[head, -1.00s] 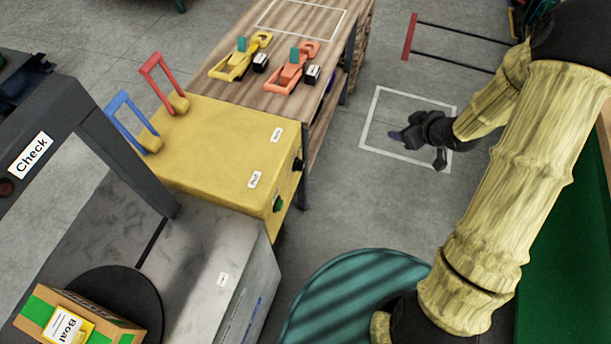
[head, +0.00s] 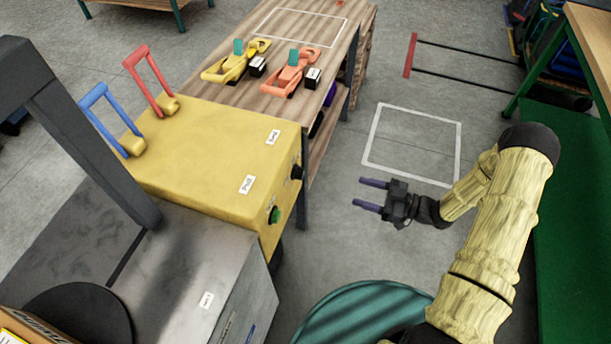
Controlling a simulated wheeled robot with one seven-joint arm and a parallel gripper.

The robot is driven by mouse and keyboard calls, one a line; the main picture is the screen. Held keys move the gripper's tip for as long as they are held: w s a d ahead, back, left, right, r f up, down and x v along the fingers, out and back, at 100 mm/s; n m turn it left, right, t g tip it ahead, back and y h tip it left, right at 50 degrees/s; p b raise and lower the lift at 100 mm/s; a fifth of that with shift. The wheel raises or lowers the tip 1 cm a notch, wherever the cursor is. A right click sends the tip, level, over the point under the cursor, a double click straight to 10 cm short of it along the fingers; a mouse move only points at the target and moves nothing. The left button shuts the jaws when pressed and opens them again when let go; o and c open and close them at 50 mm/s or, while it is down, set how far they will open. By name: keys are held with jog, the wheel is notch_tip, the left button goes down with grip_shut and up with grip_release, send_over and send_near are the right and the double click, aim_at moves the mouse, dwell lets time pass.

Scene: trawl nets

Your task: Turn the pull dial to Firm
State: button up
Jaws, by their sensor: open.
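A yellow control box (head: 205,155) stands at the left of centre. Its right side carries a black knob (head: 296,172) and, lower and nearer, a green knob or button (head: 275,215). Small white labels lie on its top, one near each; their words are too small to read surely. I cannot tell the dial's setting or see the word Firm. My gripper (head: 369,194) is open and empty over the floor, right of the box and apart from it. Its two purple fingers point left, towards the box side.
A blue lever (head: 97,110) and a red lever (head: 150,75) rise from the box's far left edge. A wooden bench (head: 235,97) behind it holds a yellow tool (head: 235,65) and an orange tool (head: 290,75). A teal round surface (head: 350,310) is in front. Floor between gripper and box is clear.

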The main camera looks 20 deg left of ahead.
aim_at(303, 174)
jog(key=shift+a, duration=0.15)
jog(key=w+a+p, duration=0.1)
jog(key=a, duration=1.6)
jog(key=shift+w, duration=0.2)
jog(key=c, duration=0.8)
